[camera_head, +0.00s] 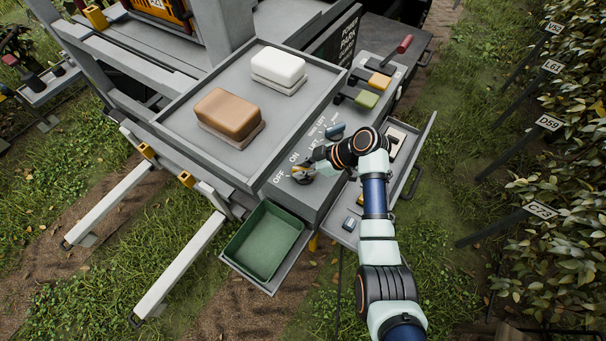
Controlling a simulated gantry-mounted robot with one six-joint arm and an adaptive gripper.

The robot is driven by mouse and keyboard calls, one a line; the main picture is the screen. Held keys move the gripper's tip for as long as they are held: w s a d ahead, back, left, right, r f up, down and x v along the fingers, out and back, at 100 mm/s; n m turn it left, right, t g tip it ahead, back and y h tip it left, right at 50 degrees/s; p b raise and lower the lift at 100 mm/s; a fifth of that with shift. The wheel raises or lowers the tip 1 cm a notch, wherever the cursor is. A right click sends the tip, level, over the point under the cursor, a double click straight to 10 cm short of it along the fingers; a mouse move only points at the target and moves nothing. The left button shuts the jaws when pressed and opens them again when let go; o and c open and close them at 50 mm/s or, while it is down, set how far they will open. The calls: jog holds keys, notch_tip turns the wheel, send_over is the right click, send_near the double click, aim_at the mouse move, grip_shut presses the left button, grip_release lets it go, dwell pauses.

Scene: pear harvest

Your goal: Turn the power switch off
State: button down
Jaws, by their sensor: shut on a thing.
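My gripper (302,174) is at the front left corner of the grey control panel (283,192), right beside the printed OFF and ON labels. Its fingers are shut on the power switch there. The gripper hides most of the switch, so I cannot tell which label it points to. My arm reaches in from the lower right, over the panel's right side.
A tray (163,119) with brown (227,112) and white (278,65) blocks lies left of the panel. A blue-grey lever (335,131) and yellow (379,81), green (367,98) and red (404,44) handles stand farther back. A green bin (240,249) and an open drawer (418,143) flank the panel.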

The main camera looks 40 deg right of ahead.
jog(key=shift+f+n+g+y+b, duration=0.2)
jog(key=shift+n+g+y+b, duration=0.25)
jog(key=shift+n+b, duration=0.35)
jog(key=c, duration=1)
grip_release()
jog(key=shift+c, duration=0.2)
jog(key=shift+r, duration=0.1)
jog(key=v, duration=1.2)
jog(key=shift+d, duration=0.1)
